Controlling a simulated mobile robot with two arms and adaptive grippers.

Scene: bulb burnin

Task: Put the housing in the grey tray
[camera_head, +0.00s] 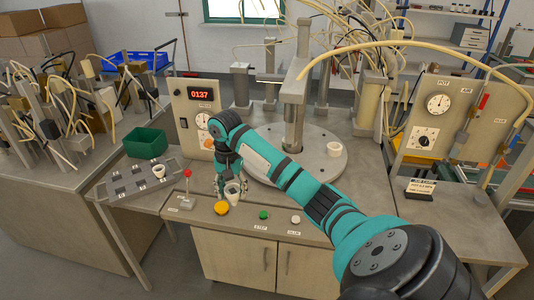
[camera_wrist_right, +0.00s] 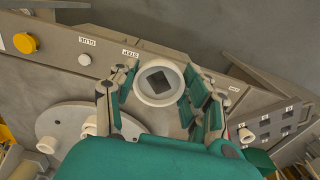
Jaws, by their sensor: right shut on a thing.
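My right gripper (camera_head: 229,186) is shut on a white, cup-like housing (camera_head: 233,191) above the front panel strip, left of the round plate. In the right wrist view the housing (camera_wrist_right: 158,80) sits between the fingers (camera_wrist_right: 158,88), its round opening facing the camera with a dark square inside. The grey tray (camera_head: 125,192) lies on the side table, left of the gripper and apart from it. Its dark square slots show, and another white housing (camera_head: 158,170) stands at its right end. The tray also shows in the right wrist view (camera_wrist_right: 262,119). My left gripper is out of view.
The round plate (camera_head: 318,165) carries another white cup (camera_head: 334,149). A green bin (camera_head: 145,142) stands behind the tray.

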